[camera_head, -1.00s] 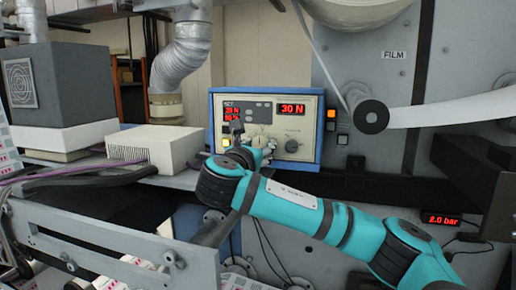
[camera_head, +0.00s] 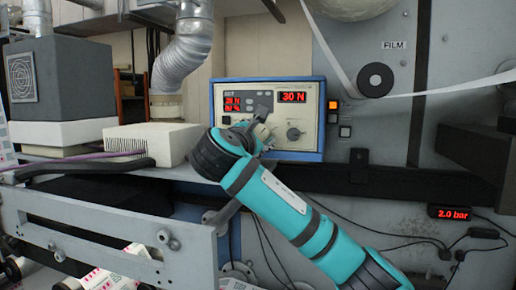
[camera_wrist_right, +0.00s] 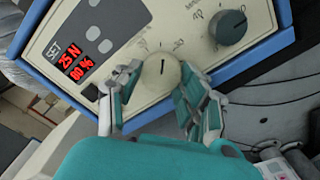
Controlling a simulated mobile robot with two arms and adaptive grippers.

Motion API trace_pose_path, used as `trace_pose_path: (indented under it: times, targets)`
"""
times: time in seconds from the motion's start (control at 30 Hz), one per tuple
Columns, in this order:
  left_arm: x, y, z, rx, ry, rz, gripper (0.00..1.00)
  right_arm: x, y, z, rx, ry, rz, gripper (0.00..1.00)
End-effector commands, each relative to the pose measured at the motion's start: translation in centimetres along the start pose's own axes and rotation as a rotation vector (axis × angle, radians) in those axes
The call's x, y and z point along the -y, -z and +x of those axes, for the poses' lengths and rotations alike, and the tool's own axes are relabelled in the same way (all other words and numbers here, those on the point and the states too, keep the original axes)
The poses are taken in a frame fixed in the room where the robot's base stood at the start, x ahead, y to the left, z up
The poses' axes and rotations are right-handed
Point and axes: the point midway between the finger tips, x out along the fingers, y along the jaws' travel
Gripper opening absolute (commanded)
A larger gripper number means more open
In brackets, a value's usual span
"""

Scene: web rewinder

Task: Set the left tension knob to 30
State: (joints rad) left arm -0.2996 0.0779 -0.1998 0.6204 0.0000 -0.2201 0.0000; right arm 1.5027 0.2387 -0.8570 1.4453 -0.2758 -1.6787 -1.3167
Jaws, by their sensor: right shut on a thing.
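The left tension knob (camera_wrist_right: 163,68) is a round cream knob with a dark pointer line, on the control panel in the right wrist view. My right gripper (camera_wrist_right: 160,82) is shut on it, one finger on each side. In the head view my right gripper (camera_head: 260,122) is at the panel and mostly hides this knob. The red set display (camera_wrist_right: 74,66) reads 25 N, with 80 % below it. My left gripper is not in view.
A dark knob (camera_wrist_right: 228,27) sits close beside the held one; it also shows in the head view (camera_head: 293,134). A white vented box (camera_head: 150,143) stands left of the panel. A metal rail (camera_head: 100,225) crosses the lower left. A roller (camera_head: 375,80) carries film at right.

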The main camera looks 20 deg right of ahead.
Motion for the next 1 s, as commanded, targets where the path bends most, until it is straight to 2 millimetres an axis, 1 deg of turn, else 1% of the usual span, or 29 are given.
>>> trace_pose_path:
  times: [0.03,0.1,0.3,0.5,0.7,1.0]
  targets:
    - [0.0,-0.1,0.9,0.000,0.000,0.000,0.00,0.4,0.4,0.0,-0.002,0.001,0.045,0.07]
    - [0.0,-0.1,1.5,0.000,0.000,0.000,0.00,0.3,0.4,0.0,-0.002,0.002,0.111,0.07]
    - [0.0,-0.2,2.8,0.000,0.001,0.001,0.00,0.2,0.3,0.0,-0.002,0.001,0.284,0.07]
    - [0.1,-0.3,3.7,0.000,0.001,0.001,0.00,0.1,0.2,0.0,-0.002,0.002,0.422,0.07]
    - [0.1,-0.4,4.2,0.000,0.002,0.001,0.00,-0.1,0.1,0.0,-0.001,0.002,0.513,0.07]
    - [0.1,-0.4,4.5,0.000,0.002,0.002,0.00,-0.2,0.0,0.0,0.000,0.001,0.566,0.07]
